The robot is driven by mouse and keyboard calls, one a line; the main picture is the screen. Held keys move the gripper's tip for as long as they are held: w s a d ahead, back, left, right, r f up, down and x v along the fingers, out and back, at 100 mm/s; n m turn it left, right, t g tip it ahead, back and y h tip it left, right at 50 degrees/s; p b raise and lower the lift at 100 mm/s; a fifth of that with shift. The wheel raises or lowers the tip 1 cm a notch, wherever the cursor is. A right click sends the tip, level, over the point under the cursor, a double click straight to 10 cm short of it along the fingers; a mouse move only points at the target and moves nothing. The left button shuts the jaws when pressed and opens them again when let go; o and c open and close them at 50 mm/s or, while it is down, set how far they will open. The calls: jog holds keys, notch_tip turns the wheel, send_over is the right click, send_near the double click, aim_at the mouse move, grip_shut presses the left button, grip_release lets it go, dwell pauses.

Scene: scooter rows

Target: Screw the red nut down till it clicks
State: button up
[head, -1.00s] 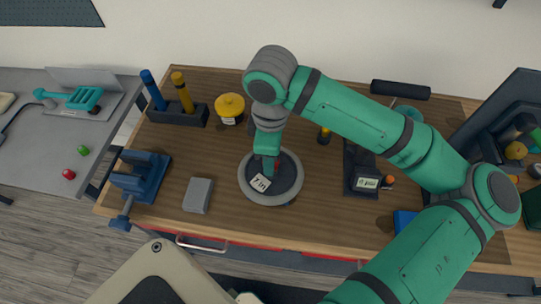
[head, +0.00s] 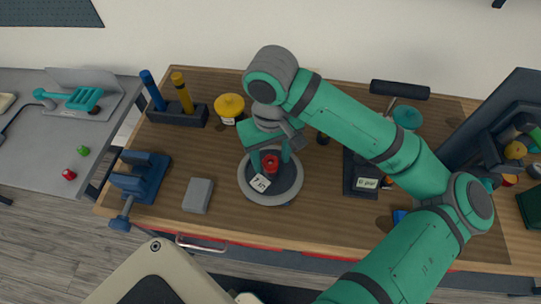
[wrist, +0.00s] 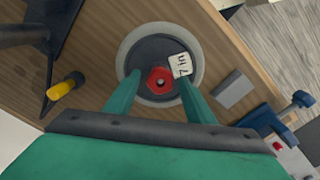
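The red nut (head: 270,163) sits over the middle of a dark round disc with a pale grey rim (head: 285,190). My gripper (head: 271,161) points down over the disc. How far down the nut sits is hard to tell.
A grey block (head: 198,195) and a blue vise (head: 142,177) are left of the disc. A yellow-topped jar (head: 229,107) and a holder with blue and yellow tools (head: 178,114) stand behind left. A dark device (head: 361,172) is to the right. Bare wood lies around the disc.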

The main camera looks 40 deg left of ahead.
aim_at(271, 163)
jog(key=shift+a, duration=0.1)
notch_tip(271, 163, up, 11)
dwell(0.7)
jog(key=shift+f, duration=0.15)
